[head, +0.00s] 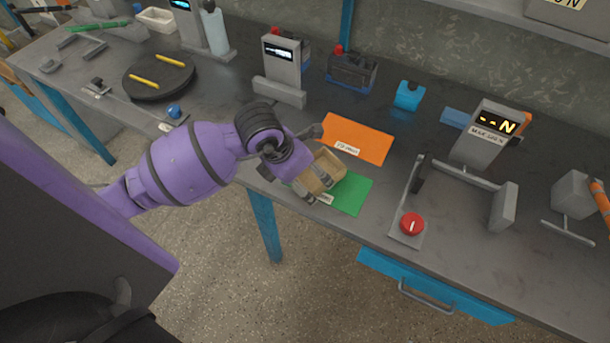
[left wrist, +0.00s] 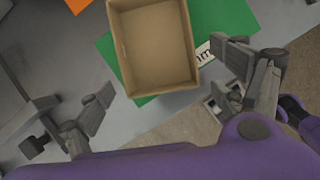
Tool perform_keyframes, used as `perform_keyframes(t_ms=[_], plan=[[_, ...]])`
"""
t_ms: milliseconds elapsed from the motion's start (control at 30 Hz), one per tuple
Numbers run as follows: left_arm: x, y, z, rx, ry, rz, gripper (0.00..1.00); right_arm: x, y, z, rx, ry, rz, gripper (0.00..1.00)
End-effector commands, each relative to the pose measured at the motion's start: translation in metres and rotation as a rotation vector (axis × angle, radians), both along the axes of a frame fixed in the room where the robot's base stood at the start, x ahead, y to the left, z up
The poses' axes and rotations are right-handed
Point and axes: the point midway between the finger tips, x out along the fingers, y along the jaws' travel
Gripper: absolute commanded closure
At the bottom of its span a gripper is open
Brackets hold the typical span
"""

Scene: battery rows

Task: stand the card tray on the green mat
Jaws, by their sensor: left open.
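The card tray (head: 328,170) is a small, brown, open-topped box, upright and empty. It stands over the green mat (head: 352,196) near the table's front edge, and appears to rest on it. In the left wrist view the tray (left wrist: 152,45) has green mat (left wrist: 222,18) showing on both sides. My left gripper (head: 310,163) is open at the near side of the tray. In the wrist view its two fingers are spread wide, clear of the tray walls. The gripper partly hides the tray and mat in the head view. My right gripper is not in view.
An orange mat (head: 357,138) with a label lies just behind the green one. A red button (head: 411,224) on a grey plate stands to the right. A grey display unit (head: 482,135) is farther right. A black disc (head: 158,76) with yellow sticks lies left.

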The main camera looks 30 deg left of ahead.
Motion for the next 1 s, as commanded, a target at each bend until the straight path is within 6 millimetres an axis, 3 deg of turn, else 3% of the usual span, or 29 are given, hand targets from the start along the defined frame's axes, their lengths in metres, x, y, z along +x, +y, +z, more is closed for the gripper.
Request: perform_keyframes(t_ms=[200,400,600,767,867,1000], plan=[[-0.017,0.009,0.047,0.004,-0.003,-0.002,0.12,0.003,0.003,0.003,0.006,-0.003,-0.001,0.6],[-0.03,0.014,0.079,0.001,-0.001,-0.001,0.12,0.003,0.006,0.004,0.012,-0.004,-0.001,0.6],[-0.036,0.016,0.093,0.0,0.001,0.0,0.12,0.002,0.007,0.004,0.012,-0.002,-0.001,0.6],[-0.039,0.011,0.091,-0.022,0.012,-0.005,0.12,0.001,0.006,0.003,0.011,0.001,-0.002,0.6],[-0.056,-0.018,0.077,-0.153,0.066,-0.028,0.12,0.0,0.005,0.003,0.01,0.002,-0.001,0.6],[-0.1,-0.104,0.07,-0.612,0.202,-0.026,0.12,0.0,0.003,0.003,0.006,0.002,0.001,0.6]])
